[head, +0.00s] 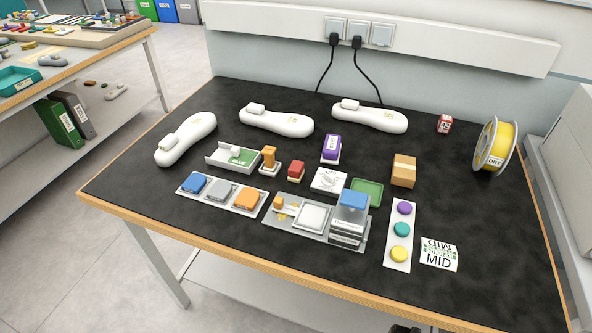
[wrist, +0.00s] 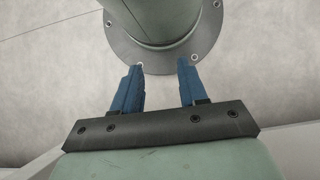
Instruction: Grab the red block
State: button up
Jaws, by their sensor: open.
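A small red block (head: 296,171) with a pale lower edge stands near the middle of the black table, between an orange stamp-like piece and a white card. A second red item, a cube with a white label (head: 445,124), stands at the back right. My gripper (wrist: 159,65) shows in the wrist view with its two blue fingers apart and nothing between them. Neither red item shows in the wrist view, so my gripper is away from both.
A purple block (head: 331,149), a cardboard box (head: 403,170), a yellow spool (head: 495,146) and a grey tray (head: 232,157) are around. Coloured blocks on a white strip (head: 222,191) lie in front. The front left table is clear.

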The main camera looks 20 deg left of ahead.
jog(key=shift+o, duration=0.4)
jog(key=o, duration=0.7)
